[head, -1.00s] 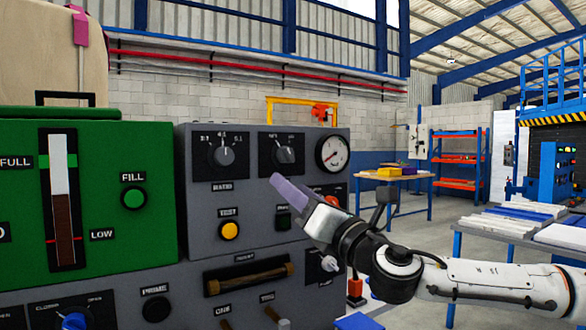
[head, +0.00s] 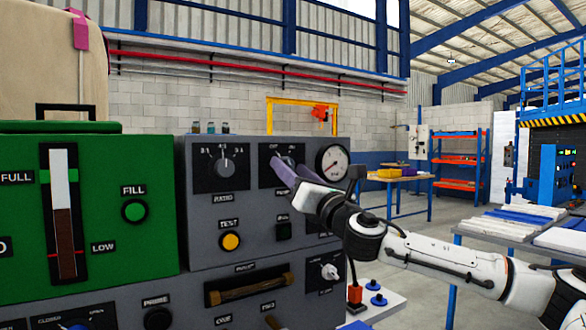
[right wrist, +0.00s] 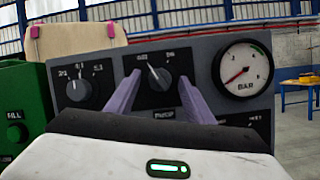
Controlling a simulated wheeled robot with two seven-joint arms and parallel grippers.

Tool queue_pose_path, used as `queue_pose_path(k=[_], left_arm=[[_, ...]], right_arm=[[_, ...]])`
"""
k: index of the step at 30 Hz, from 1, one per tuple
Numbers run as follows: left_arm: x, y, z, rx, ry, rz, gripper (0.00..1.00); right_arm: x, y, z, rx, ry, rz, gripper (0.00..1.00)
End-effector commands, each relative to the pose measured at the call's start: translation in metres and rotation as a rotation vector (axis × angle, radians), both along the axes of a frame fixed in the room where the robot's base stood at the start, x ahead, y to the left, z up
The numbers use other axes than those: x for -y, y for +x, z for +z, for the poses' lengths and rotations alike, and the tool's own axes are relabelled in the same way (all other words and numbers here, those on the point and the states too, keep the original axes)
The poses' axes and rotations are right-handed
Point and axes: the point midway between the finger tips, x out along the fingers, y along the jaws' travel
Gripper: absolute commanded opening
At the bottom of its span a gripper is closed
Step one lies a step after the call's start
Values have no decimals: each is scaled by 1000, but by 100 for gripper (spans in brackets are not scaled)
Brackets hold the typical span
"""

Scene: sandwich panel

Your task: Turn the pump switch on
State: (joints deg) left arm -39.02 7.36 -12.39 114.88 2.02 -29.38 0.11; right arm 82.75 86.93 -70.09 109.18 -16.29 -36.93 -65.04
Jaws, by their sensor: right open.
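The pump switch (right wrist: 157,78) is a dark rotary knob on a black plate in the grey panel. Its label below appears to read PUMP, and its pointer is turned up and left toward the left-hand mark. My right gripper (right wrist: 160,84) is open, with one purple finger on each side of the knob in the right wrist view. I cannot tell whether the fingers touch it. In the head view the right gripper (head: 282,166) is in front of the switch plate (head: 266,151) and hides most of the knob. My left gripper is not in view.
The ratio knob (head: 225,168) is left of the pump switch, and a pressure gauge (head: 332,166) is right of it. A yellow test button (head: 230,241) and a brown handle (head: 250,289) are below. A green panel (head: 100,240) stands at the left.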

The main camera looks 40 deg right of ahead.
Motion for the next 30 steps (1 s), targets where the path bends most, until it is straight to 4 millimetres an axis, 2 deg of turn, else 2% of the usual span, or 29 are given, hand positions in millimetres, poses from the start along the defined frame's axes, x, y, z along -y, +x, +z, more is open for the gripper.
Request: queue_pose_path(k=[7, 12, 14, 15, 23, 30], left_arm=[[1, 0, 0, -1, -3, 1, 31], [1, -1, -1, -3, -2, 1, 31], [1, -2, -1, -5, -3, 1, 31], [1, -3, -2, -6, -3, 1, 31], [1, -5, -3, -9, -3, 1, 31], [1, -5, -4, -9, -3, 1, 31]], right_arm=[[0, 1, 0, 0, 0, 0, 48], [0, 1, 0, 0, 0, 0, 20], [0, 1, 0, 0, 0, 0, 9], [0, 1, 0, 0, 0, 0, 8], [0, 1, -1, 6, 30, 1, 8], [-2, 2, -2, 33, 153, 3, 8]])
